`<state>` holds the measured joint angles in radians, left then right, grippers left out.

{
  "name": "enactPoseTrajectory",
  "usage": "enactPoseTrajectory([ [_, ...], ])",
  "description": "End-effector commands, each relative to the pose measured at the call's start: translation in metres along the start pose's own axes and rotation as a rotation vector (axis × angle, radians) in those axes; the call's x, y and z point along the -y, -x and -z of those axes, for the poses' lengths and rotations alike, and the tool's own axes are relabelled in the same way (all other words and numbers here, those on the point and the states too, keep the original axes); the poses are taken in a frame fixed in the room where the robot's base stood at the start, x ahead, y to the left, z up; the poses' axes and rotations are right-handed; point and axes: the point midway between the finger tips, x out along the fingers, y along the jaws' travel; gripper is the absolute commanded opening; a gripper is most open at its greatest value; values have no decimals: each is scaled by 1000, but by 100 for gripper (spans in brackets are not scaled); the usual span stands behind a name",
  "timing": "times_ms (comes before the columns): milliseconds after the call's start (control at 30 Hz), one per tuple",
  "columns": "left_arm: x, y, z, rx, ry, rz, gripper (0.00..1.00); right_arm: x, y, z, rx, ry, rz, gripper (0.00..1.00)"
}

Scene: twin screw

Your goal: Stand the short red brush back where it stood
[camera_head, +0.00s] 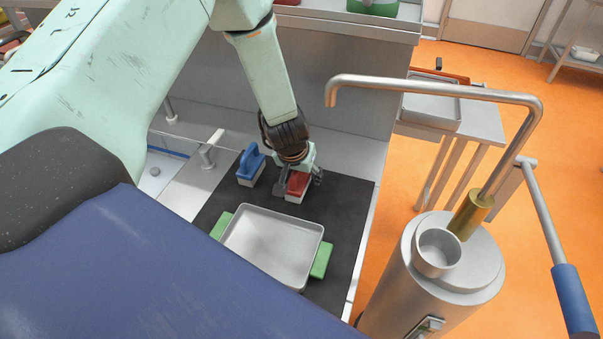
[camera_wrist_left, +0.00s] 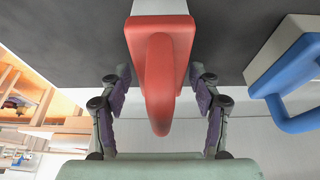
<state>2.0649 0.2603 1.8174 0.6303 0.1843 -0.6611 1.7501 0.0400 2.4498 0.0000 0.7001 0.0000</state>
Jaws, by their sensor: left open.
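The short red brush (camera_head: 298,185) stands on the dark mat (camera_head: 338,200), behind the metal tray. It has a red handle and a pale base. My left gripper (camera_head: 300,182) is over it, with one finger on each side. In the left wrist view the red brush (camera_wrist_left: 160,65) lies between the fingers of the open left gripper (camera_wrist_left: 160,100), with a gap on both sides. My right gripper is not in view.
A blue brush (camera_head: 251,165) stands just left of the red one; the left wrist view shows it at the right (camera_wrist_left: 290,75). A metal tray (camera_head: 322,238) with green handles lies in front. A tap (camera_head: 207,152) is at the left, a steel urn (camera_head: 440,275) at the right.

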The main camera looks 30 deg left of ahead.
Motion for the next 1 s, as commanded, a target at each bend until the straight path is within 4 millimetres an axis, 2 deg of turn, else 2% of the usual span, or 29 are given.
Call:
enactPoseTrajectory([
  [300, 0, 8, 3, -1, 1, 0, 63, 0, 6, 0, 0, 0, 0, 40],
  [700, 0, 90, 4, -2, 2, -1, 63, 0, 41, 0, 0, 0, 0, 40],
  [833, 0, 110, 4, 0, 1, -1, 63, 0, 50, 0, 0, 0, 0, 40],
  [1000, 0, 124, 3, 0, 1, 0, 63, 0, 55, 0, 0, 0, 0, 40],
])
